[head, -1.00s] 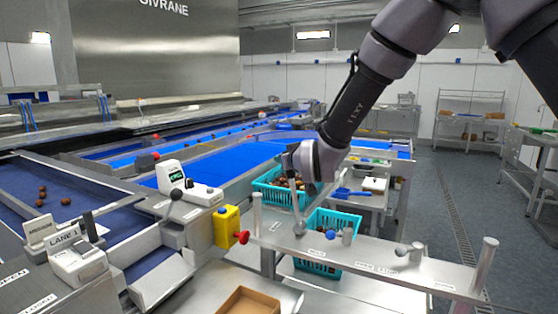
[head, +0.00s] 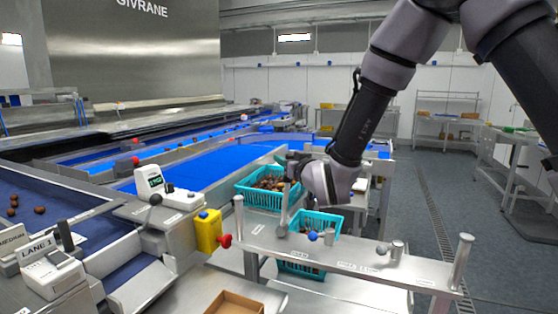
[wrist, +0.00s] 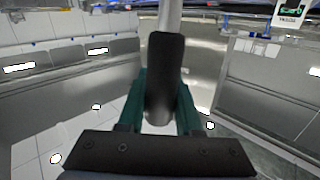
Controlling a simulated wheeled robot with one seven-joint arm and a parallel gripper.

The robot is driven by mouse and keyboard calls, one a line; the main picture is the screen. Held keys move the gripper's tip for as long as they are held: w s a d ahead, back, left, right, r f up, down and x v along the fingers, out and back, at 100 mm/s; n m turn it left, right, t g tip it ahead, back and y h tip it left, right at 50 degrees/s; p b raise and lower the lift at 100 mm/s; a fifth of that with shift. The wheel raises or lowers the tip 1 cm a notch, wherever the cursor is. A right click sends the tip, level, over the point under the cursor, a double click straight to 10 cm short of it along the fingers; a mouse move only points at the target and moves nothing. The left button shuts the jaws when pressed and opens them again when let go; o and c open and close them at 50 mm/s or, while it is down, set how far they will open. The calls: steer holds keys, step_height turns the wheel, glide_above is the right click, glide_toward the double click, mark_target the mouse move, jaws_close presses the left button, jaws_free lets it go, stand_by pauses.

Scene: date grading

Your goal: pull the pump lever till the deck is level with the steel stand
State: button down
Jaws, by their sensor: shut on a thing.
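My gripper (head: 292,166) is closed on the upper end of the pump lever (head: 284,208). In the wrist view the black lever grip (wrist: 165,75) lies between my green fingers, with a bare steel rod beyond it. In the head view the lever stands nearly upright, leaning slightly right, its foot at the long labelled steel rail. A teal crate of dates (head: 245,190) is behind the lever. A second teal crate (head: 328,222) is lower, partly hidden behind the rail. I cannot tell the deck from the steel stand, or their relative heights.
The labelled rail (head: 345,262) carries small knobs and has upright posts at its ends. A yellow box with a red knob (head: 208,232) stands left of the lever. A cardboard tray (head: 235,303) is in front.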

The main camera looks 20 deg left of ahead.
steer(key=shift+s+a, duration=0.1)
steer(key=shift+a, duration=0.1)
steer(key=shift+n+g+h, duration=0.5)
steer(key=shift+n+h, duration=0.2)
steer(key=shift+n, duration=0.1)
steer(key=shift+a+f, duration=0.15)
steer(key=shift+a, duration=0.85)
steer(key=shift+a+f, duration=0.1)
steer(key=shift+a, duration=0.9)
steer(key=shift+d+m, duration=0.3)
steer(key=shift+d, duration=0.4)
